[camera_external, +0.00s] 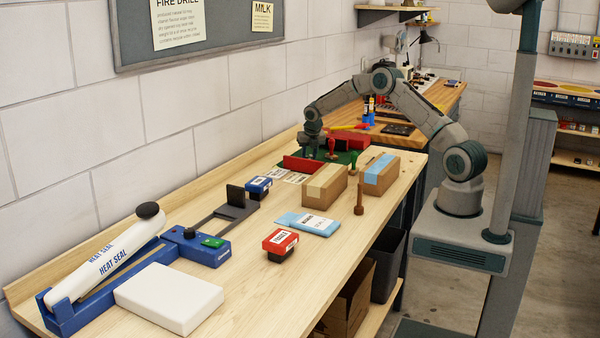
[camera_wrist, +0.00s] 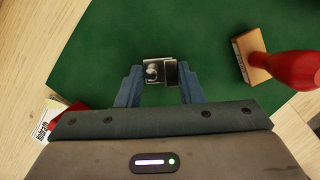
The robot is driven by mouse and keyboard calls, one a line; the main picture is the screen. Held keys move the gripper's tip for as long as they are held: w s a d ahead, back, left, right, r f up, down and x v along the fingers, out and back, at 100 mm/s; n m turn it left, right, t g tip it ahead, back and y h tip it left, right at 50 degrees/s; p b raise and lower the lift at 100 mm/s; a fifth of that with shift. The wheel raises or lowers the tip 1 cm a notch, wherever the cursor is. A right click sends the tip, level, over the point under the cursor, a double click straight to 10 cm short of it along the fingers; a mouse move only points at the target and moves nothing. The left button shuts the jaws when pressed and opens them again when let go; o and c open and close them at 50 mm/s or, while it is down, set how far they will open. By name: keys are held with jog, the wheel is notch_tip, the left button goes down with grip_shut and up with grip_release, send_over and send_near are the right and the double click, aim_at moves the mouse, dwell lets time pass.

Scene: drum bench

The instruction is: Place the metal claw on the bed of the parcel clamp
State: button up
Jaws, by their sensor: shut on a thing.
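In the wrist view my gripper (camera_wrist: 160,76) is shut on a small shiny metal piece with a dark block at its side, which looks like the metal claw (camera_wrist: 152,71). They are over a green mat (camera_wrist: 110,40). In the external view my gripper (camera_external: 312,152) points down at the far part of the bench, behind a red box-like thing (camera_external: 301,164); the claw cannot be made out there. The parcel clamp (camera_external: 201,246) seems to be the blue block with dark rails (camera_external: 207,219) and a black upright plate (camera_external: 236,196), nearer the camera by the wall.
A red-handled stamp (camera_wrist: 249,56) stands right of my gripper. A heat sealer (camera_external: 115,248) and white box (camera_external: 169,297) are nearest.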

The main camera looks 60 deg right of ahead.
jog(key=shift+f, duration=0.1)
jog(key=shift+f, duration=0.15)
jog(key=o, duration=0.9)
jog(key=shift+o, duration=0.2)
